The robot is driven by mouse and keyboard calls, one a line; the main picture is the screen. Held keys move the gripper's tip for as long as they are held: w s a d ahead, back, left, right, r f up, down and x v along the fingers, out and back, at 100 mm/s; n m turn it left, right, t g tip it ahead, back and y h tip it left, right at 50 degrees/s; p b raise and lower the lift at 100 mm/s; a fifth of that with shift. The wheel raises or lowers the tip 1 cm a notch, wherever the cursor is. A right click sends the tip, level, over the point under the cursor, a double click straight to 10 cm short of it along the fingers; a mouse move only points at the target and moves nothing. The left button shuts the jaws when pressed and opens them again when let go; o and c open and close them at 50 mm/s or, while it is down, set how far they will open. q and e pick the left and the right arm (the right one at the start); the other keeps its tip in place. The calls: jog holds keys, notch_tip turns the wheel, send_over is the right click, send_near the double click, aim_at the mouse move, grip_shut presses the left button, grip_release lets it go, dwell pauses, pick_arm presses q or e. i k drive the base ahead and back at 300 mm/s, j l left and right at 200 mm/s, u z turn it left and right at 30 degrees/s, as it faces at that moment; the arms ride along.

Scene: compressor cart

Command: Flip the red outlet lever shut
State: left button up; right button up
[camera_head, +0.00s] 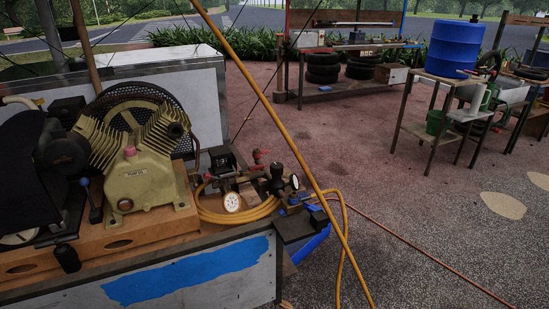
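A small red lever (258,155) stands up among the dark fittings at the right end of the compressor cart (262,262). It is small in the picture, and I cannot tell whether its valve is open or shut. A smaller red part (207,175) shows to its left. A white-faced gauge (232,202) sits in front of the fittings, and a second gauge (294,182) is at the right beside a dark regulator knob (277,171). Neither of my grippers is in view.
The tan compressor (135,160) fills the cart's left part. A yellow hose (240,217) coils around the fittings and hangs off the right end. A slanting yellow line (290,140) crosses in front. A blue drum (454,47) stands on a far table. Open paving lies right.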

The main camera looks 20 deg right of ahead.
aim_at(257, 167)
jog(key=i+l+z, duration=0.2)
jog(key=i+l, duration=0.15)
jog(key=i, duration=0.15)
jog(key=k, duration=0.7)
jog(key=u, duration=2.15)
jog(key=k+l, duration=0.1)
jog(key=l, duration=0.7)
jog(key=k+l, duration=0.15)
jog(key=l, duration=0.25)
